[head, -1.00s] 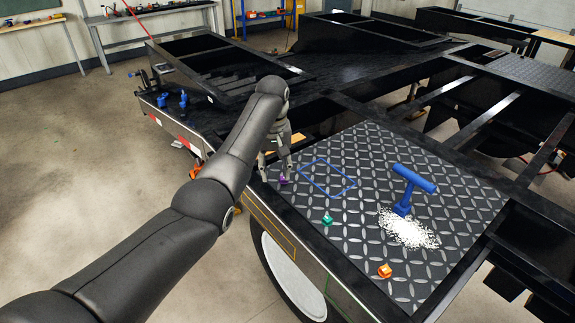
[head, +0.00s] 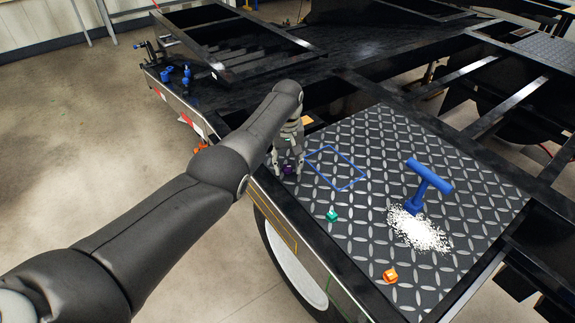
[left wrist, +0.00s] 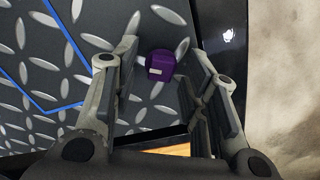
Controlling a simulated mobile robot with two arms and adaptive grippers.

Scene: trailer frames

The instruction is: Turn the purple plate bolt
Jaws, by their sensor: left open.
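The purple plate bolt (head: 288,169) sits on the black diamond-pattern plate (head: 375,215), near its left edge. In the left wrist view the purple bolt (left wrist: 161,65) is a rounded purple block with a small white mark on it. My left gripper (head: 287,172) points down over the bolt. In the left wrist view its open fingers (left wrist: 158,82) stand either side of the bolt, with gaps to it on both sides. Whether the fingertips touch the plate cannot be told. My right gripper is not in view.
A green bolt (head: 332,214) and an orange bolt (head: 390,275) sit along the plate's near side. A blue T-shaped tool (head: 428,180) stands by a pile of white granules (head: 420,232). A blue outline (head: 337,168) marks the plate right of the gripper. Black frame rails surround the plate.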

